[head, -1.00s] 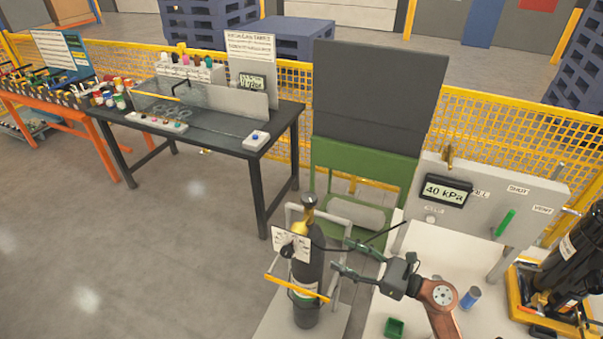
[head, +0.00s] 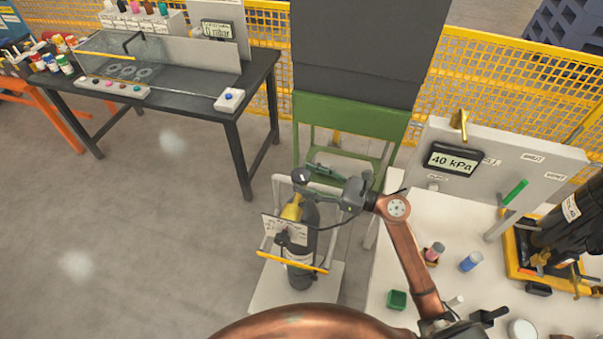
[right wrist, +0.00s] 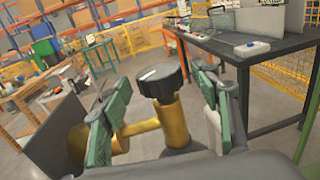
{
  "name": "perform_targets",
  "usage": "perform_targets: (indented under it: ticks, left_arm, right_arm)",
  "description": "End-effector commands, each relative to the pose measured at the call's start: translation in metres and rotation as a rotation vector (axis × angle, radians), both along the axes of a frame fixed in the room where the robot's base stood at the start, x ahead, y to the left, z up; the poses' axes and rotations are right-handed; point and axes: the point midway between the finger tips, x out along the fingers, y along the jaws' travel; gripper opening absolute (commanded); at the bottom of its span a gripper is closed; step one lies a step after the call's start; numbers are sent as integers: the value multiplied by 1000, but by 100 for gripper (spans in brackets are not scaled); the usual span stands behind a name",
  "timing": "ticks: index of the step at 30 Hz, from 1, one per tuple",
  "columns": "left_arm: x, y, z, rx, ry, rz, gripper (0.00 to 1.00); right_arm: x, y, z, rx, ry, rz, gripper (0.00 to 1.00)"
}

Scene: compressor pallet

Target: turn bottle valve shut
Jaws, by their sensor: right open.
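The dark gas bottle (head: 301,262) stands upright in a small trolley with a yellow bar. Its yellow brass valve (head: 292,208) carries a black round knob (head: 300,175) on top. My right gripper (head: 306,180) is open at the knob, reaching in from the right. In the right wrist view the black knob (right wrist: 161,81) stands between the two green fingers, with visible gaps on both sides. The brass valve stem (right wrist: 170,122) shows below it. The fingers do not appear to touch the knob. My left gripper is not in view.
The white table (head: 395,270) at right holds a 40 kPa display (head: 453,160), a green lever (head: 515,192) and small cups. A green stand (head: 350,118) is behind the bottle. Floor at left is clear.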

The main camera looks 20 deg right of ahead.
Motion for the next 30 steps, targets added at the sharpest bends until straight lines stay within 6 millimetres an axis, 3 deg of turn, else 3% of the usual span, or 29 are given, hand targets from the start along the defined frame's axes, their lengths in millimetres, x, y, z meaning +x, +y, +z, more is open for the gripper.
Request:
perform_targets:
  ticks: [6, 16, 30]
  left_arm:
    - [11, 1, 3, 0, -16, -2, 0]
    - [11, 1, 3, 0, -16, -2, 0]
    - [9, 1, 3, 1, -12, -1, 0]
  right_arm:
    - [15, 16, 0, 1, 0, -1, 56]
    - [17, 18, -1, 1, 1, -3, 56]
    - [16, 17, -1, 0, 0, -4, 24]
